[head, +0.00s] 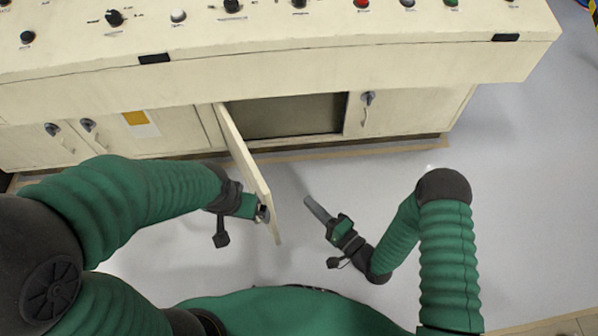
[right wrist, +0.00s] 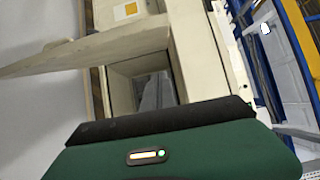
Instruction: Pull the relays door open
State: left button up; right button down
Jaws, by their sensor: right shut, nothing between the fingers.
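The cream relays door (head: 243,165) stands swung out from the console front, seen nearly edge-on in the head view. Behind it the cabinet opening (head: 290,116) shows a grey-brown interior. My left gripper (head: 262,212) is at the door's outer end, on its handle side; the fingers and handle are too small and overlapped to tell the grip. My right gripper (head: 318,209) is shut and empty, to the right of the door and apart from it. In the right wrist view the door (right wrist: 90,50) extends to the left, beside the open compartment (right wrist: 145,85).
The cream console (head: 300,65) overhangs the cabinets, with knobs and buttons on top. A closed cabinet door with a handle (head: 367,98) is right of the opening; other closed doors are at left. Grey floor (head: 530,200) is clear at right.

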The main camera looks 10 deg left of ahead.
pick_arm(q)
jog(key=f+b, duration=0.2)
jog(key=a+f+b, duration=0.1)
jog(key=f+b, duration=0.1)
jog(key=shift+s+f, duration=0.2)
jog(key=shift+f, duration=0.05)
pick_arm(e)
jog(key=w+a, duration=0.3)
jog(key=a, duration=0.8)
jog(key=shift+w+a, duration=0.15)
jog(key=shift+a, duration=0.1)
pick_arm(q)
jog(key=shift+d, duration=0.1)
pick_arm(e)
jog(key=shift+d, duration=0.1)
